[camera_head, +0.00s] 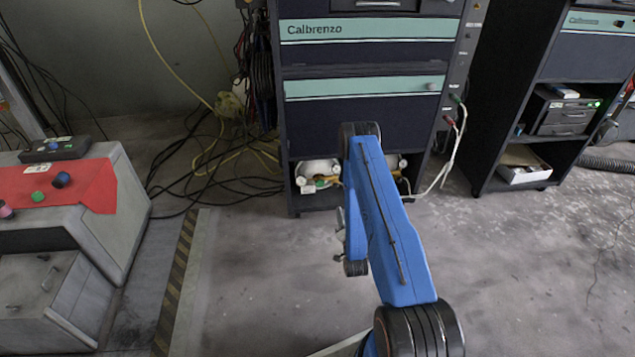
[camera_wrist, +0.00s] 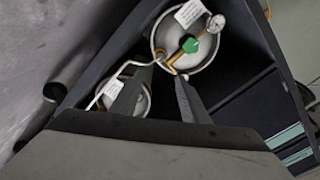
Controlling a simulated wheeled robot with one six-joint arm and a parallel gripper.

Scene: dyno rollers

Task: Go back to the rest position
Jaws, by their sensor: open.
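My gripper (camera_wrist: 166,84) shows in the wrist view with its two dark fingers apart and nothing between them. Past the fingertips is a pale gas cylinder (camera_wrist: 203,58) with a brass valve, a green knob, a round gauge and a white tag. A second cylinder (camera_wrist: 137,103) with a tag is partly hidden behind the left finger. In the head view my blue arm reaches forward and folds down before the Calbrenzo cabinet (camera_head: 365,52). My gripper is hard to make out there. Whether a finger touches the cylinder fittings cannot be told.
The cylinders (camera_head: 318,172) lie in the cabinet's low open bay, partly behind my arm. A grey console (camera_head: 130,215) with a red panel stands left. Cables (camera_head: 205,165) trail on the floor beside the cabinet. A second cabinet (camera_head: 500,110) stands right. The floor (camera_head: 530,270) at front right is clear.

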